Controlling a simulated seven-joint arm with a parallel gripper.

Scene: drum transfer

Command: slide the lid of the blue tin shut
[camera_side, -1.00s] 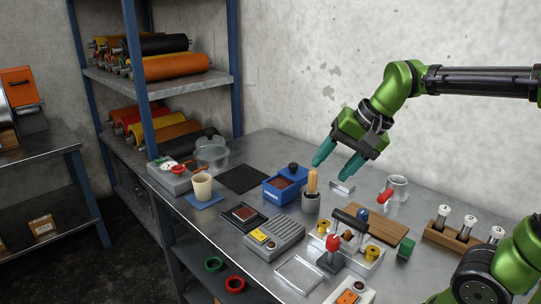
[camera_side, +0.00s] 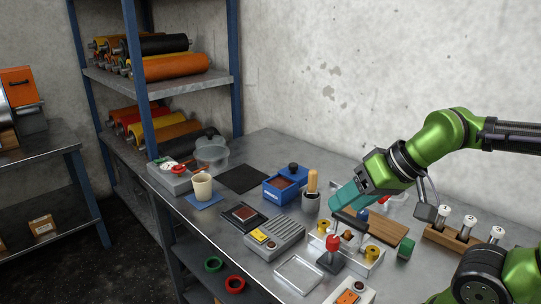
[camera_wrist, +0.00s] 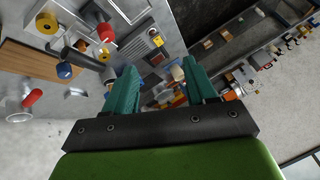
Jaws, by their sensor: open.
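The blue tin (camera_side: 284,190) stands on the bench in the side view. Its lid (camera_side: 293,171), with a black knob, sits toward the back right. The front of the tin is uncovered and shows a reddish-brown inside. My gripper (camera_side: 343,203) is to the right of the tin, apart from it, with its teal fingers pointing down-left. It also shows in the wrist view (camera_wrist: 160,68), with its fingers spread and nothing clearly held. I cannot clearly make out the tin in the wrist view.
A grey cup with a wooden-handled tool (camera_side: 311,198) stands just right of the tin, between it and my gripper. A clear fixture with brass rollers (camera_side: 345,246) lies below my gripper. A dark mat (camera_side: 243,179) lies left of the tin.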

